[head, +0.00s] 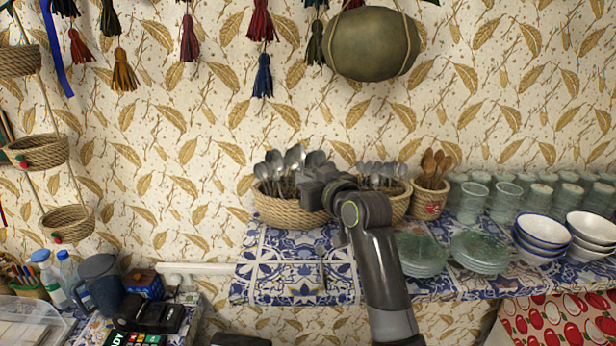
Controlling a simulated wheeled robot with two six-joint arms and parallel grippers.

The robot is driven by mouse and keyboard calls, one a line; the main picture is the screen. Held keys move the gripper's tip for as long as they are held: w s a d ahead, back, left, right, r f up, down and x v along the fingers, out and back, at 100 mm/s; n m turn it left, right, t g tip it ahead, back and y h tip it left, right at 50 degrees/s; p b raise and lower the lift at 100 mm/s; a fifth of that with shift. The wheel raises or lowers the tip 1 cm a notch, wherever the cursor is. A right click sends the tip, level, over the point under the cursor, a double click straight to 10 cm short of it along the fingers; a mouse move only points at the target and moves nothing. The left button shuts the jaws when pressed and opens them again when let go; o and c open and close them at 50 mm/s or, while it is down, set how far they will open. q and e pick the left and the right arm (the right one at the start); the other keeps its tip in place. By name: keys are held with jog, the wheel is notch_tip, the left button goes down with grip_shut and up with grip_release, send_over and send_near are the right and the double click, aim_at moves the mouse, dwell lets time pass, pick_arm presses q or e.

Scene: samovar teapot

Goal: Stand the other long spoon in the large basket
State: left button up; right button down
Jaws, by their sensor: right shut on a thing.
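The large basket (287,213) is woven and stands at the left of a row on the blue tiled shelf. Several metal spoons (273,163) stand in it, bowls up. My right gripper (308,188) is over the basket's right side, at the height of the spoon handles. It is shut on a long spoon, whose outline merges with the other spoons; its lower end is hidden. My right arm covers part of the basket's right edge. My left gripper is not in view.
A second basket with smaller spoons (399,205) is partly behind my right arm. A pot of wooden spoons (430,199), green plates (420,254), glasses and bowls (541,233) stand to the right. The tiled shelf (275,270) is largely clear in front of the large basket.

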jog(key=shift+f, duration=0.15)
jog(key=c, duration=1.5)
grip_release()
jog(key=shift+o, duration=0.2)
jog(key=b+v, duration=0.4)
jog(key=v, duration=1.3)
jog(key=shift+d, duration=0.2)
jog(key=shift+s, duration=0.1)
